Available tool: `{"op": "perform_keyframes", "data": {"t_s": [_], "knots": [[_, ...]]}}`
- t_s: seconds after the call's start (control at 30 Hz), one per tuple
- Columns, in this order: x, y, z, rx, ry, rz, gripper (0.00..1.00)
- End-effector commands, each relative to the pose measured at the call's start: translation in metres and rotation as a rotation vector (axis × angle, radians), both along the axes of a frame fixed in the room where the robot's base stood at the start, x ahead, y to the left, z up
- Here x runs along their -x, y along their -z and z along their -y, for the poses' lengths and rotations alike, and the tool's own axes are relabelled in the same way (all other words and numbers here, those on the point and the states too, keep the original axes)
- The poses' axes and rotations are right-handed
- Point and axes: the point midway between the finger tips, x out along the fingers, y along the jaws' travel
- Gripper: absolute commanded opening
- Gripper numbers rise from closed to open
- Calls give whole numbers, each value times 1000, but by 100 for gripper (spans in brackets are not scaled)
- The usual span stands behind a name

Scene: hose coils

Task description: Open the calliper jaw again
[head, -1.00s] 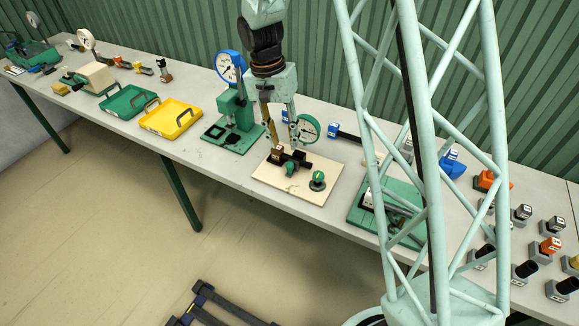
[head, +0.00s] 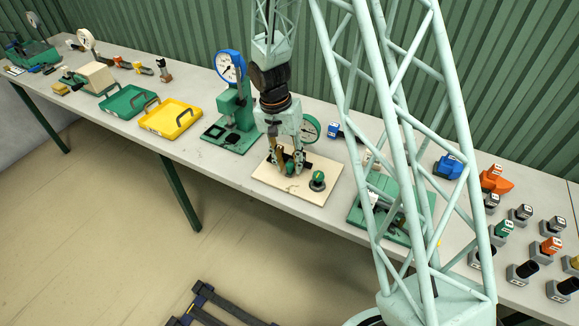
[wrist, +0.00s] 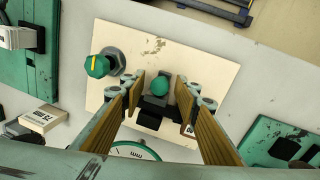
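A dial with a green rim (head: 311,129) stands behind my gripper. The jaw's opening is hidden.
A green stand with a blue-rimmed dial (head: 229,67) is close on the left. Yellow (head: 171,117) and green (head: 128,101) trays lie further left. A green fixture (head: 367,210) is on the right, partly behind my lattice arm. Several small blocks fill the bench's right end.

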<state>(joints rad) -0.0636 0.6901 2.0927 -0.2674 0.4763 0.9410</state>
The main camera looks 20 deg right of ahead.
Motion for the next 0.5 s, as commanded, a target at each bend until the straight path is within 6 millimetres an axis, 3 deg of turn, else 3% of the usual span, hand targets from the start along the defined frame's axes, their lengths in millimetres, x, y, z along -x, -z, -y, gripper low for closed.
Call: {"op": "perform_keyframes", "data": {"t_s": [0.5], "knots": [[1, 12, 2, 0, -1, 1, 29]]}}
